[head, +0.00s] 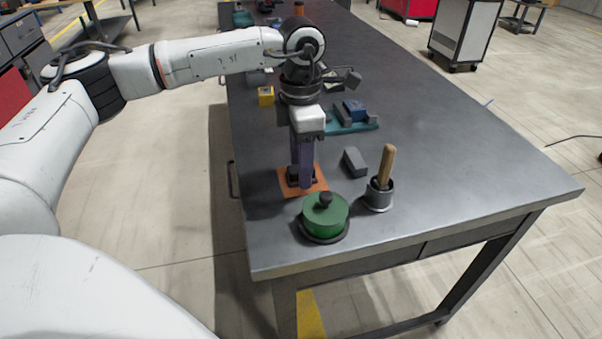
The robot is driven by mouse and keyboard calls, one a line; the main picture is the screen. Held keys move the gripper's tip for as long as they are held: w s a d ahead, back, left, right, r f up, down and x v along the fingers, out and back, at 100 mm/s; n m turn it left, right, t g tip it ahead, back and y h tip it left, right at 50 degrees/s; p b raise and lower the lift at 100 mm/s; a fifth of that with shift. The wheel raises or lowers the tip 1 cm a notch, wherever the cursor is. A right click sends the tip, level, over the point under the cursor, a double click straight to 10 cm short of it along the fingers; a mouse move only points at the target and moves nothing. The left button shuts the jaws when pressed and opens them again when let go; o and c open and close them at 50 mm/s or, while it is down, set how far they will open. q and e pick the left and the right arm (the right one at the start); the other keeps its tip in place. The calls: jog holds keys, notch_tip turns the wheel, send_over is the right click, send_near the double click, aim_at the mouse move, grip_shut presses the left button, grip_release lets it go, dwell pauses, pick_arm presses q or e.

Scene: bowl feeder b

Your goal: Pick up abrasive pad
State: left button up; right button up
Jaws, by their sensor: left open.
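A flat orange square (316,183) lies on the grey metal table, left of its middle near the front. My left gripper (301,184) points straight down over it, its fingers low and close to the surface. The jaws are open, with a dark piece at the fingertips that I cannot make out clearly. A dark grey block (354,161) lies to the right of the gripper, apart from it. I cannot tell for certain which of these is the abrasive pad. My right gripper is not in view.
A green round lidded container (325,216) stands just in front of the orange square. A grey cup with a wooden handle (386,166) stands to its right. A teal tray (347,127) with a blue item and a yellow block (266,96) lie farther back. The table's right side is clear.

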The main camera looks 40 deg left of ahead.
pick_arm(q)
jog(key=c, duration=1)
jog(key=shift+o, duration=0.2)
jog(key=shift+r, duration=0.15)
notch_tip(320, 180, up, 10)
